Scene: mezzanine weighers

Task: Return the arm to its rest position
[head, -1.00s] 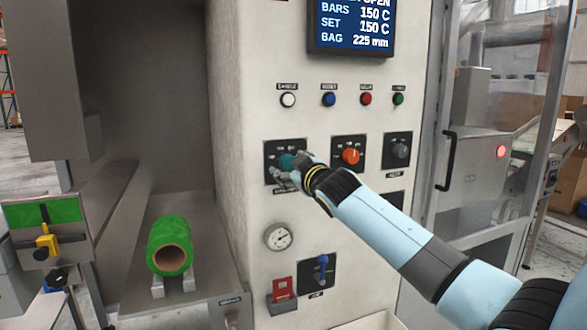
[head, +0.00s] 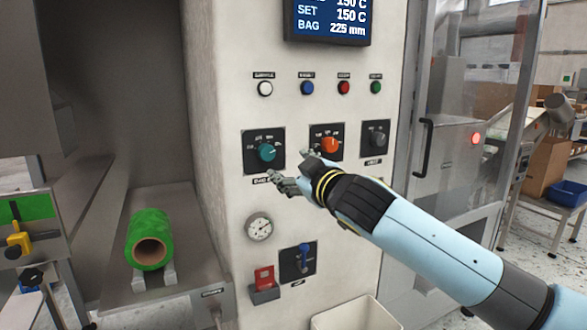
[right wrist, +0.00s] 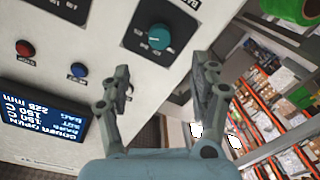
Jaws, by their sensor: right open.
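My right gripper (head: 288,170) is open and empty in front of the machine's pale control panel (head: 215,110), just below and right of the teal knob (head: 266,152). In the right wrist view, the two fingers of my right gripper (right wrist: 163,92) stand apart, and the teal knob (right wrist: 159,37) lies beyond them, clear of both fingertips. My right arm comes in from the lower right of the head view. My left gripper is in neither view.
An orange knob (head: 331,145) and a dark grey knob (head: 376,138) sit right of the teal one. Below are a gauge (head: 259,228), a blue lever (head: 305,256) and a red switch (head: 264,278). A green roll (head: 150,240) lies left. A door handle (head: 424,148) stands right.

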